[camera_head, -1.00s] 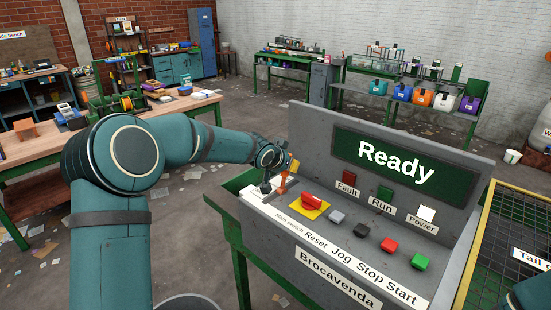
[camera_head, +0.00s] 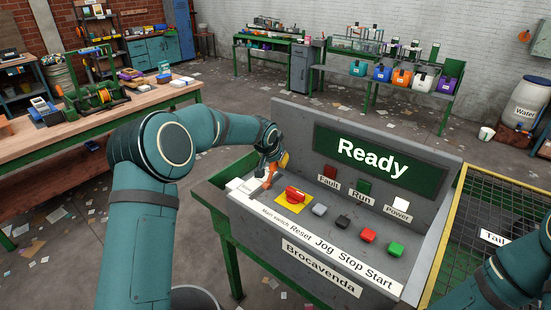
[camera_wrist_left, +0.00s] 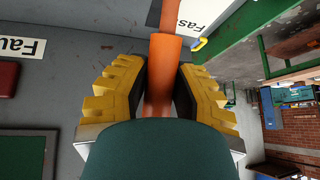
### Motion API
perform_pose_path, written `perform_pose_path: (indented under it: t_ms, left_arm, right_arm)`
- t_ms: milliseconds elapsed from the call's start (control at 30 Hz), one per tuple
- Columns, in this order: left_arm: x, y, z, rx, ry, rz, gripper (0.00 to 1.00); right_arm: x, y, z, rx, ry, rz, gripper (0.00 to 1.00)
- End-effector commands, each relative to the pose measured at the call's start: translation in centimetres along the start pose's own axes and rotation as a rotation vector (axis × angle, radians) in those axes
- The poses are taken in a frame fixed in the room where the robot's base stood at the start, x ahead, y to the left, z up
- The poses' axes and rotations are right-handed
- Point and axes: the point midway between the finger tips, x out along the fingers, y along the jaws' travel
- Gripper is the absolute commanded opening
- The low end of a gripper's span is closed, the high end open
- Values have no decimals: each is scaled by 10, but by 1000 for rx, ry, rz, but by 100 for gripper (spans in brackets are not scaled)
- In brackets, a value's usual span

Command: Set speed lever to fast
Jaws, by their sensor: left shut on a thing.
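The speed lever (camera_wrist_left: 161,75) is an orange rod in the left wrist view, between the two yellow ribbed fingers of my left gripper (camera_wrist_left: 158,95). The gripper is shut on it. A white label reading "Fas" (camera_wrist_left: 196,14) shows beside the lever, its rest cut off. In the head view my left gripper (camera_head: 270,165) is at the left end of the grey control panel (camera_head: 275,240), and the orange lever (camera_head: 269,176) shows just below it. My right arm shows at the lower right; its gripper is out of view.
The red main switch (camera_head: 296,194) on its yellow plate is close to the right of the lever. Reset (camera_head: 319,209), Jog (camera_head: 343,221), Stop (camera_head: 368,236) and Start (camera_head: 396,249) buttons follow. The "Ready" screen (camera_head: 375,158) stands behind. A wooden workbench (camera_head: 150,108) is at the left.

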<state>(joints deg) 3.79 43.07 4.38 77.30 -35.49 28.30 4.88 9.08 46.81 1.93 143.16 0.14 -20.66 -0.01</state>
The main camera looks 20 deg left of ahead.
Motion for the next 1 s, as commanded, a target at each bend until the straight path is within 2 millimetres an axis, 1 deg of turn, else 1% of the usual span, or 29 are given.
perform_pose_path:
  t_ms: [167,200,233,267,567,667,767,1000]
  left_arm:
    - [2,1,2,0,-3,2,0]
    - [2,1,2,0,-3,2,41]
    - [2,1,2,0,-3,2,51]
    - [1,1,2,0,-3,1,57]
    - [0,0,0,0,0,1,57]
    - [-7,0,-1,0,2,0,57]
    - [-20,0,-1,0,3,0,57]
    - [-68,0,0,0,3,0,57]
  right_arm:
    - [0,0,0,0,0,0,0]
    - [0,0,0,0,0,0,0]
    - [0,0,0,0,0,0,0]
    - [0,0,0,0,1,0,0]
    - [0,0,0,0,1,0,0]
    - [0,0,0,0,1,0,0]
    - [0,0,0,0,1,0,0]
    - [0,0,0,0,1,0,0]
